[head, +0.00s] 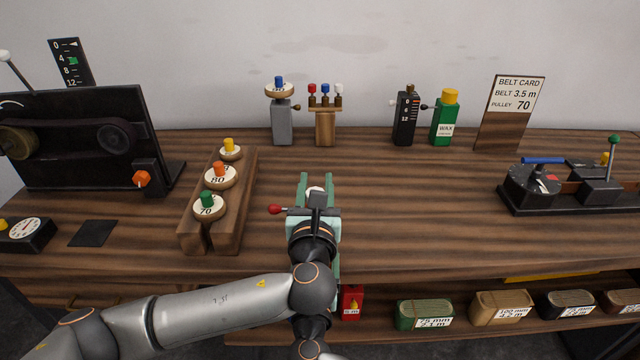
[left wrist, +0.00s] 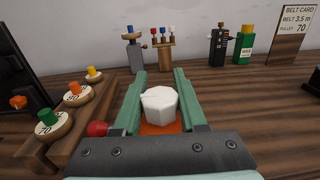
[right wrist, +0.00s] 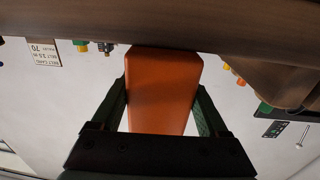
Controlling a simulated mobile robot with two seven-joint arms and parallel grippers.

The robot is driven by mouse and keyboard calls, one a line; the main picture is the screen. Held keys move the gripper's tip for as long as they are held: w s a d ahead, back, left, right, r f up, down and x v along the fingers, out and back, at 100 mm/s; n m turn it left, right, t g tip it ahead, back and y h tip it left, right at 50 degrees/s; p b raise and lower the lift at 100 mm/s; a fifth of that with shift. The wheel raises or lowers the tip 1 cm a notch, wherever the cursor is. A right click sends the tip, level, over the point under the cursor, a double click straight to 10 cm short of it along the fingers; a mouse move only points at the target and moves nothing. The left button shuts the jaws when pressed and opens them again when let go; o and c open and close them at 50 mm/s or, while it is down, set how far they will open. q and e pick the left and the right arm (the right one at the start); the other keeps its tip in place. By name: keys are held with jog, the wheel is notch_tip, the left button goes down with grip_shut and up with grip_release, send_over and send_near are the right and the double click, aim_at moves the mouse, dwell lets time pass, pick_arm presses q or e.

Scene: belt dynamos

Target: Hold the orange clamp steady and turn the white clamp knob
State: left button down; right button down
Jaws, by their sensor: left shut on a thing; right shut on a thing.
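The white clamp knob (left wrist: 160,103) is faceted and sits between the fingers of my left gripper (left wrist: 160,88) in the left wrist view, with the orange clamp (left wrist: 162,128) just beneath it. The left gripper is shut on the knob. In the head view the white knob (head: 316,190) shows only in part between the left gripper's fingers (head: 317,184); my gripper and arm hide the clamp there. In the right wrist view my right gripper (right wrist: 163,92) is shut on the body of the orange clamp (right wrist: 164,75), against the wooden bench edge.
A red ball handle (head: 275,209) sticks out left of my left gripper. A wooden rack (head: 238,222) with several pulleys stands further left. A belt card (head: 511,112) stands at the back right, a dynamo device (head: 540,185) at right. Bench between is clear.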

pick_arm(q)
jog(key=n+y, duration=0.2)
jog(key=y, duration=0.1)
jog(key=a+n+g+y, duration=0.1)
jog(key=n+y, duration=0.1)
jog(key=y, duration=0.2)
jog(key=shift+n, duration=0.3)
jog(key=shift+s+a+n+g+y, duration=0.15)
jog(key=shift+a+n+g+y, duration=0.1)
jog(key=shift+n+g+y, duration=0.75)
jog(key=shift+s+a+n+g+y, duration=0.1)
jog(key=shift+a+n+g+y, duration=0.1)
jog(key=shift+n+g+y, duration=0.8)
jog(key=shift+s+a+n+g+y, duration=0.2)
jog(key=shift+n+g+y, duration=0.3)
jog(key=shift+y, duration=0.9)
jog(key=shift+a, duration=0.1)
jog(key=shift+c, duration=2.2)
grip_release()
jog(key=shift+r, duration=0.1)
notch_tip(320, 180, up, 10)
